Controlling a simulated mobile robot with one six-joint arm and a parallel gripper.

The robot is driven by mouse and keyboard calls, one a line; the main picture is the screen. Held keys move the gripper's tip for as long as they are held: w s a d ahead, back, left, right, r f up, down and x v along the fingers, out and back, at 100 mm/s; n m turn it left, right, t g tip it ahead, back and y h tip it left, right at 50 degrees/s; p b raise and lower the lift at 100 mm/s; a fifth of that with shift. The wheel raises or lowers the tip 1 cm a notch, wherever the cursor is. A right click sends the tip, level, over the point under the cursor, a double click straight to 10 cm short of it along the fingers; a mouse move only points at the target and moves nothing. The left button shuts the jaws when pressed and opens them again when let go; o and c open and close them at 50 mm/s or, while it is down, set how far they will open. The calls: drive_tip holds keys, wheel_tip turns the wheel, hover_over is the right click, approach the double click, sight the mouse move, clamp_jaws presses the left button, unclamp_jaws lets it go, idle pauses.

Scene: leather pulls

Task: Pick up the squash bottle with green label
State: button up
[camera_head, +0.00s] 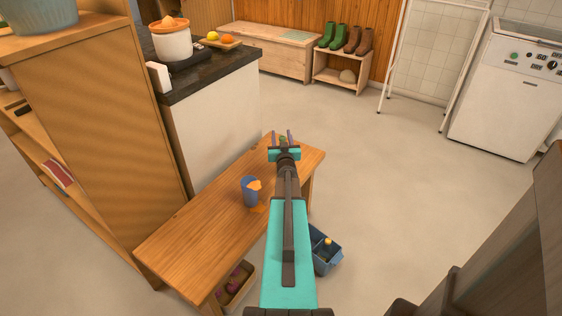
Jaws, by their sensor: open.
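My gripper (282,137) is at the far end of the wooden bench (190,240), seen from behind, with its fingers apart. A small patch of green and orange shows between and just beyond the fingers. It may be part of the squash bottle with green label, but my gripper hides most of it and I cannot make out a bottle shape or a label. I cannot tell whether the fingers touch it.
A blue cup (249,193) with something orange stands mid-bench, left of my arm. A blue caddy (325,262) holding a yellow-topped item is on the floor right of the bench. A cabinet and counter (215,115) border the left.

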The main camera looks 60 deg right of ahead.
clamp_jaws()
drive_tip(key=shift+r, duration=0.2)
idle(0.4)
drive_tip(key=s+a+r+p, duration=0.4)
drive_tip(key=s+a+p, duration=0.4)
drive_tip(key=s+a, duration=0.3)
drive_tip(key=shift+r, duration=0.4)
idle(0.7)
drive_tip(key=shift+s+a+f, duration=0.1)
drive_tip(key=shift+s, duration=0.1)
